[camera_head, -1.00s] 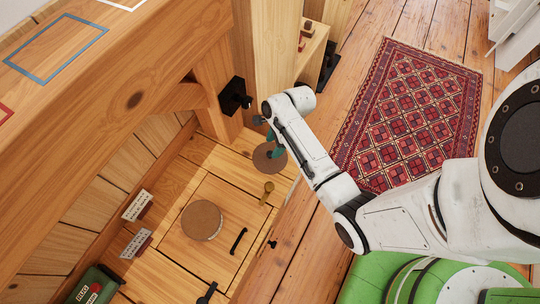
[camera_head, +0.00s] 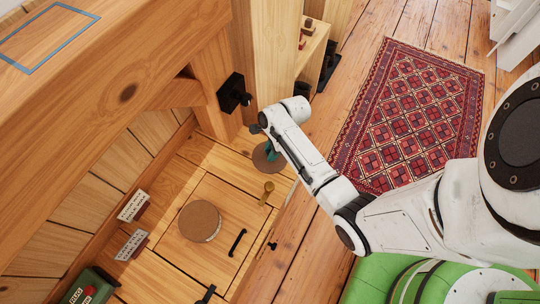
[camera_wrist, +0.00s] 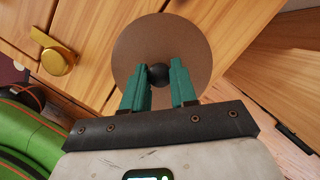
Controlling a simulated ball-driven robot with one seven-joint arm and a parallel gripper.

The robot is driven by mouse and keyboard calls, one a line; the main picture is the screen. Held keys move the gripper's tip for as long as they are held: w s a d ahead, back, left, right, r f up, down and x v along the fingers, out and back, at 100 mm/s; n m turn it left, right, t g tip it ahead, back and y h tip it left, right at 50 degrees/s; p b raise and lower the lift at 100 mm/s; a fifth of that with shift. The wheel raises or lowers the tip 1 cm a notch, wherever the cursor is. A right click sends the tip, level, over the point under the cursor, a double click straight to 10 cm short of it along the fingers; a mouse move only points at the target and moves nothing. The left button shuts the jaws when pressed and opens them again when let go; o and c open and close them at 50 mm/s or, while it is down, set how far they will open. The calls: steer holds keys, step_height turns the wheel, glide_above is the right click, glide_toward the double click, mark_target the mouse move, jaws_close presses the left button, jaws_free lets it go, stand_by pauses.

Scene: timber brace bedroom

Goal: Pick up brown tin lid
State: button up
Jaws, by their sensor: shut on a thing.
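The brown tin lid is a flat round disc (camera_head: 264,165) with a dark ball knob. It is at the right end of the wooden cabinet top in the head view, partly hidden by my arm. In the wrist view the lid (camera_wrist: 133,50) fills the top middle. My gripper (camera_wrist: 158,76) has teal fingers on either side of the dark knob and is shut on it. In the head view my gripper (camera_head: 271,151) reaches down over the lid. I cannot tell whether the lid touches the wood or is just above it.
A round brown-topped tin (camera_head: 200,221) stands on the wooden top, with a brass knob (camera_head: 267,190) and a black handle (camera_head: 237,242) nearby. Two small signs (camera_head: 132,206) and a green box (camera_head: 90,289) are at left. A black wall fitting (camera_head: 233,92) is close behind the arm.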

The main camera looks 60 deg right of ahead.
jaws_close()
